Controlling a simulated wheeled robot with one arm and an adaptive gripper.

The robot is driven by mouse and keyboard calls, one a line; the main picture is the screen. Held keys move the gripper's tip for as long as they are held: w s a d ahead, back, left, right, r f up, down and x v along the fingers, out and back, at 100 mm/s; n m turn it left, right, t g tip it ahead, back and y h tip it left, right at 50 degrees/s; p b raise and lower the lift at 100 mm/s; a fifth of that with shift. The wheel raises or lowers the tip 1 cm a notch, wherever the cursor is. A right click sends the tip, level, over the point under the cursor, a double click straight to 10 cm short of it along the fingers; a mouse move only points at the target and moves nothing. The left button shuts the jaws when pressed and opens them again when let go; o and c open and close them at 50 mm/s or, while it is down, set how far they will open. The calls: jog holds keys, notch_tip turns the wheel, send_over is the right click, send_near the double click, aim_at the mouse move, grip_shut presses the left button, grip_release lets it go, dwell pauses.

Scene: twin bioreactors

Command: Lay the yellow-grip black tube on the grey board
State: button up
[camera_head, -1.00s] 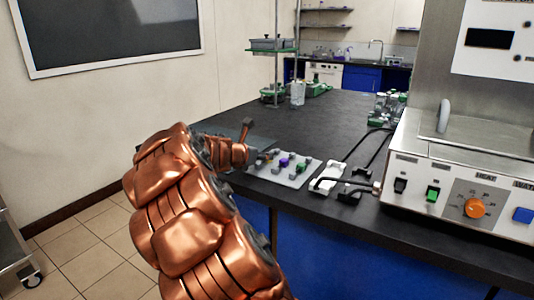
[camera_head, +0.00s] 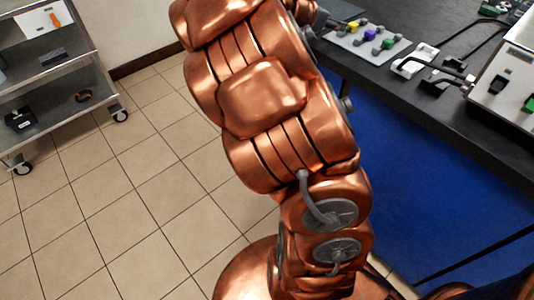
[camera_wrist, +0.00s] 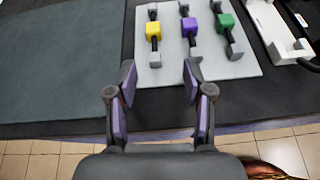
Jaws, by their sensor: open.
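The yellow-grip black tube (camera_wrist: 153,29) lies across grey supports on a light holder plate (camera_wrist: 240,64), leftmost of three tubes. It also shows in the head view (camera_head: 354,23) at the top. The grey board appears to be the flat dark grey-green sheet (camera_wrist: 60,65) on the bench left of the plate; a corner shows in the head view (camera_head: 338,12). My gripper (camera_wrist: 159,72) is open and empty, its fingertips over the plate's near edge, with the yellow grip beyond them and roughly between them in the picture.
A purple-grip tube (camera_wrist: 190,27) and a green-grip tube (camera_wrist: 226,22) lie right of the yellow one. A white device with a black cable (camera_wrist: 280,30) stands further right. The board looks bare. A metal cart (camera_head: 50,65) stands at left over open tiled floor.

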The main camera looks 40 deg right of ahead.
jog(key=s+a+f+m+g+y, duration=0.1)
jog(key=s+a+f+m+y, duration=0.3)
jog(key=s+a, duration=0.4)
jog(key=s+a+f+m+g+y, duration=0.1)
jog(key=s+a+f+m+y, duration=0.3)
jog(key=a, duration=1.6)
jog(key=s+a+f+m+g+y, duration=0.1)
jog(key=s+a+f+m+y, duration=0.4)
jog(key=s+a+m, duration=0.4)
jog(key=s+a+f, duration=0.1)
jog(key=s+a, duration=0.2)
jog(key=a, duration=0.3)
jog(key=shift+f, duration=0.2)
jog(key=shift+s+a, duration=0.1)
notch_tip(320, 180, up, 21)
jog(key=t+p, duration=0.1)
jog(key=p, duration=1.8)
jog(key=shift+s+p, duration=0.2)
jog(key=shift+p, duration=0.2)
